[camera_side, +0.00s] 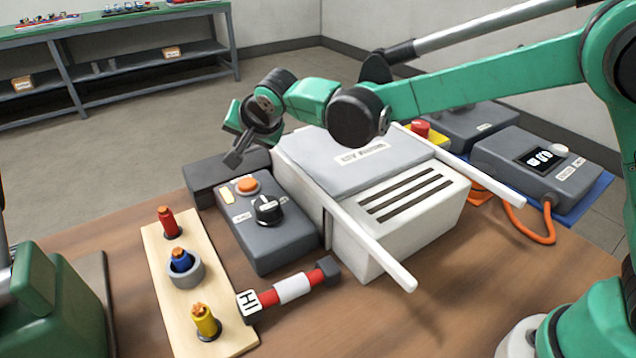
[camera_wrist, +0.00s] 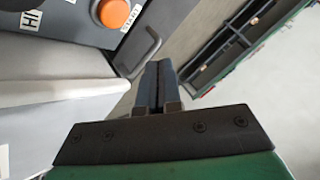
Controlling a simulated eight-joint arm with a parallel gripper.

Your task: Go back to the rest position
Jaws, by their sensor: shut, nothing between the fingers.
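My gripper (camera_side: 239,150) hangs in the air at the end of my green arm in the side view. It is above the dark block (camera_side: 224,178) behind the grey control box (camera_side: 262,225). Its fingers are shut with nothing between them. In the wrist view my gripper (camera_wrist: 160,72) shows its two dark fingers pressed together, pointing away from the camera. The orange start button (camera_wrist: 116,13) of the control box shows at the top of that view.
A white cabinet (camera_side: 425,197) with a slotted front and two white rails stands under my forearm. A wooden board (camera_side: 182,308) holds red, blue and yellow plugs. A red-white tool (camera_side: 292,288) lies beside it. A grey meter (camera_side: 537,165) with an orange cable is at right.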

